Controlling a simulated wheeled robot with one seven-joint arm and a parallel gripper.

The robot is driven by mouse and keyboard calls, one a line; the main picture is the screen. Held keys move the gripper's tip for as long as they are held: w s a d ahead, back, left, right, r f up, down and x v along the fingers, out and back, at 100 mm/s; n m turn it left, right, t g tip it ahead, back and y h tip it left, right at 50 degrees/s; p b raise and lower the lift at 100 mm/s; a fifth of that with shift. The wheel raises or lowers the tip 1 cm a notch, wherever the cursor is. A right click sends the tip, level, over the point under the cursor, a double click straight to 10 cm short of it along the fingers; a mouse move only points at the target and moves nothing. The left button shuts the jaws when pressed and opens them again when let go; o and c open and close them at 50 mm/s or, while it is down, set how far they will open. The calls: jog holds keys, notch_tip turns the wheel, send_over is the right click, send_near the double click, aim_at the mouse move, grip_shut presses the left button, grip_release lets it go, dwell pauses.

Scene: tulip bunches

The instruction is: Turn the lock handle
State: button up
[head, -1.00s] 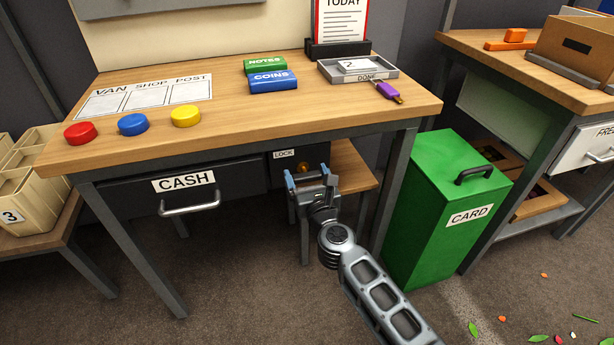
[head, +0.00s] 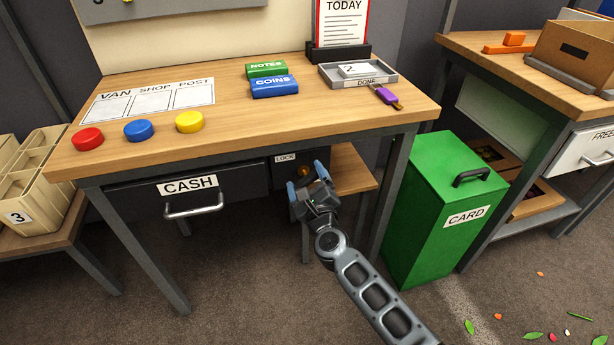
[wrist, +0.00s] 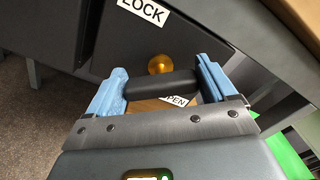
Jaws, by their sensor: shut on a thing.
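The lock handle is a short black bar (wrist: 160,86) below a round brass boss (wrist: 160,64) in the wrist view. My gripper (head: 306,178) is under the right part of the desk front, and its two blue fingers are closed on the bar's two ends. The dark lock panel (wrist: 115,45) with the white LOCK label (head: 286,157) is behind it. In the wrist view the panel and label look tilted against my gripper. An OPEN label (wrist: 178,100) is partly hidden by the bar and my gripper. In the head view my gripper hides the bar.
The CASH drawer (head: 190,190) with its pull handle is left of the lock panel. A desk leg (head: 390,185) and a green CARD bin (head: 435,210) stand to the right. The desktop (head: 340,115) overhangs my gripper. Open floor lies in front.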

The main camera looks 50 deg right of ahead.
jog(key=n+p, duration=0.2)
jog(key=n, duration=0.3)
jog(key=shift+a+n, duration=0.1)
jog(key=shift+n, duration=0.2)
jog(key=shift+f+n+p, duration=0.2)
jog(key=shift+n+p, duration=0.9)
jog(key=shift+n, duration=1.2)
jog(key=o, duration=0.9)
jog(key=shift+c, duration=0.2)
jog(key=v, duration=0.7)
jog(key=shift+s+a+p, duration=0.25)
jog(key=shift+s+p, duration=0.05)
jog(key=shift+p, duration=0.1)
